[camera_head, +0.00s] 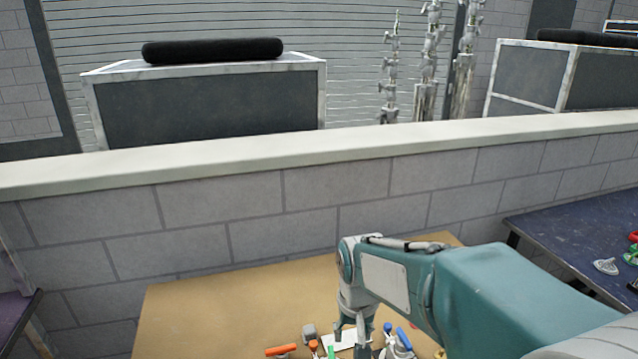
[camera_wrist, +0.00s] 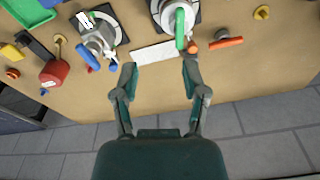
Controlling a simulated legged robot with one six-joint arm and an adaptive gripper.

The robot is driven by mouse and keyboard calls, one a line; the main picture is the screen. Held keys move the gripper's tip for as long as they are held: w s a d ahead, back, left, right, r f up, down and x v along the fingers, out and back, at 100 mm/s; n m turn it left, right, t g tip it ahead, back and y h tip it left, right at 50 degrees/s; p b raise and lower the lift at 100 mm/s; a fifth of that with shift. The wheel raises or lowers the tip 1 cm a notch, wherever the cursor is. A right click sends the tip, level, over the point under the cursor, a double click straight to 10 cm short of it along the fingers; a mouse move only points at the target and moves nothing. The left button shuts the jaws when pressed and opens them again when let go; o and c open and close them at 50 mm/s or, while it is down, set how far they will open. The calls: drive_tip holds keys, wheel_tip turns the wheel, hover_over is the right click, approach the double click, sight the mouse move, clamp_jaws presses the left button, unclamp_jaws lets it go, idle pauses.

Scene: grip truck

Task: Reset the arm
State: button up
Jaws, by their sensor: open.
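My gripper (camera_wrist: 160,84) is open and empty in the wrist view, with its two fingers spread apart over the near edge of a tan table (camera_wrist: 270,85). A white flat bar (camera_wrist: 154,53) lies on the table just beyond the fingertips. In the head view my teal arm reaches over the tan table (camera_head: 220,300), with the gripper pointing down at the bottom of the picture. The fingertips there are partly cut off by the frame edge. Nothing is seen between the fingers.
Near the fingers stand a grey device with a blue handle (camera_wrist: 88,56) and one with a green handle (camera_wrist: 180,28). An orange-handled tool (camera_wrist: 226,43) and a red object (camera_wrist: 54,73) lie to the sides. A low block wall (camera_head: 250,210) stands behind the table.

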drive_tip(key=s+d+r+t, duration=0.2)
drive_tip(key=s+d+r, duration=0.2)
drive_tip(key=s, duration=0.4)
drive_tip(key=s+d+r+t, duration=0.2)
drive_tip(key=s+d+r, duration=0.2)
drive_tip(key=s, duration=0.4)
drive_tip(key=shift+s+d+r, duration=0.15)
drive_tip(key=shift+d+r, duration=0.15)
drive_tip(key=shift+d, duration=0.3)
idle(0.8)
